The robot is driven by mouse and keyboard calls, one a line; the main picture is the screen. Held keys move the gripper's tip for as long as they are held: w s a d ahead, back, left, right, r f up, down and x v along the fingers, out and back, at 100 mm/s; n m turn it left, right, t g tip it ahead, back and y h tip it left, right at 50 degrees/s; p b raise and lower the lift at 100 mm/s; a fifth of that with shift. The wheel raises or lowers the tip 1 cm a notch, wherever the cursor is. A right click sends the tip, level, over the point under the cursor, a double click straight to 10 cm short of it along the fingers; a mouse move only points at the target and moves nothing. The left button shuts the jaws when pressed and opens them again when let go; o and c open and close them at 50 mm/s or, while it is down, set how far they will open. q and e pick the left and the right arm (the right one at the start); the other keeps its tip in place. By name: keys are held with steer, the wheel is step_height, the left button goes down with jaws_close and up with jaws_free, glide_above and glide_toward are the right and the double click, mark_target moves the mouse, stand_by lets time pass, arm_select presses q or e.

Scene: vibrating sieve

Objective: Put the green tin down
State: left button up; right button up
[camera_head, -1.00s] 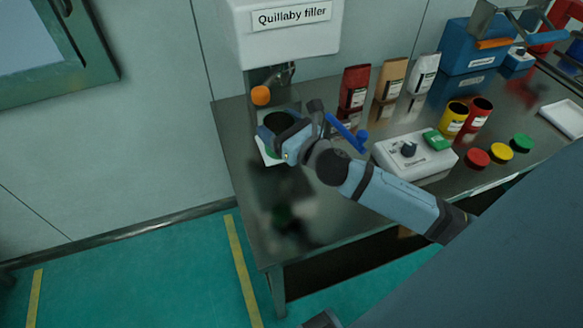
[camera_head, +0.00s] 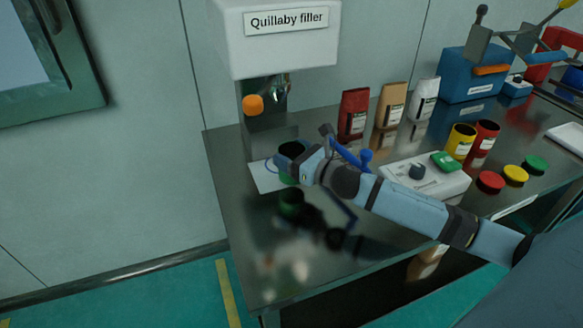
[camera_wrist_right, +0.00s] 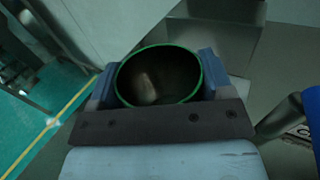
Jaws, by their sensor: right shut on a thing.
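The green tin (camera_head: 289,180) is upright and open-topped, with a dark inside and a green rim. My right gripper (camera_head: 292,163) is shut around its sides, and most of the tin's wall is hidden. In the right wrist view the tin (camera_wrist_right: 158,80) sits between the two fingers (camera_wrist_right: 158,70), with a pale patch inside. The tin is low at the right part of a white pad (camera_head: 268,178) below the filler (camera_head: 275,35). I cannot tell whether its base touches. My left gripper is not in view.
The filler's orange knob (camera_head: 253,105) and nozzle hang above the pad. A white control box (camera_head: 425,182), red pouch (camera_head: 354,113), yellow tin (camera_head: 460,141) and red tin (camera_head: 485,137) stand to the right. The shiny steel table (camera_head: 250,235) is clear in front.

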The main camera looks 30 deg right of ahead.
steer(key=shift+f, duration=1.65)
steer(key=shift+b, duration=0.3)
steer(key=shift+f, duration=0.2)
steer(key=o, duration=0.9)
steer(key=shift+o, duration=0.2)
steer(key=shift+r, duration=0.15)
steer(key=shift+s, duration=0.15)
steer(key=v, duration=1.1)
steer(key=shift+s+d, duration=0.1)
steer(key=shift+s, duration=0.25)
